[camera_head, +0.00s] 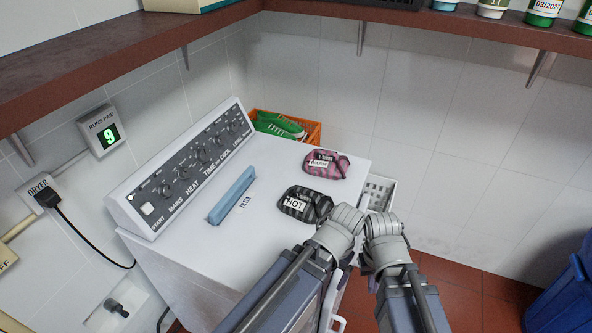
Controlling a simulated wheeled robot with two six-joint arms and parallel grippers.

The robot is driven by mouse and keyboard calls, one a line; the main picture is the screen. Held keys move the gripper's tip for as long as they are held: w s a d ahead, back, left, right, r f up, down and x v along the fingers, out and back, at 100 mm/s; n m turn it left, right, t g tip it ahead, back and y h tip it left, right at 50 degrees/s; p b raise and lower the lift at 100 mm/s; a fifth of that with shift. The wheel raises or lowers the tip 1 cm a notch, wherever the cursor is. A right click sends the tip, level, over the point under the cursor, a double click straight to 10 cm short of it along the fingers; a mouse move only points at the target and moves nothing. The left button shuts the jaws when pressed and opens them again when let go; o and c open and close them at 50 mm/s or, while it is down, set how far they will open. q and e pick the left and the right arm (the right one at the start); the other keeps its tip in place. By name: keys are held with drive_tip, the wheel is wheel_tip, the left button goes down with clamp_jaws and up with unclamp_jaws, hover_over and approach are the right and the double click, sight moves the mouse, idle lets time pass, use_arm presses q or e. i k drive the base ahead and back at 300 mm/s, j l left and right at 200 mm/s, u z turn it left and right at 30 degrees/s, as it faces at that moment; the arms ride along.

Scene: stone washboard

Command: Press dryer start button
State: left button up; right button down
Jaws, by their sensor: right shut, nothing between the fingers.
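The dryer (300,160) is a white machine with a slanted grey control panel along its left edge. My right gripper (379,226) is shut and empty near the dryer's right edge, well away from the button. My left gripper (346,220) is beside it, next to a dark pouch marked HOT; whether its fingers are open is not clear. Nothing covers the start button.
On the dryer lie a blue filter bar (231,195), a dark HOT pouch (305,204) and a pink striped pouch (325,164). An orange crate (312,133) with green shoes stands behind. A brown shelf (125,42) overhangs the left wall. A blue bin (562,292) is at right.

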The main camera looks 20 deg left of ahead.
sight(146, 208)
drive_tip(key=u, duration=0.95)
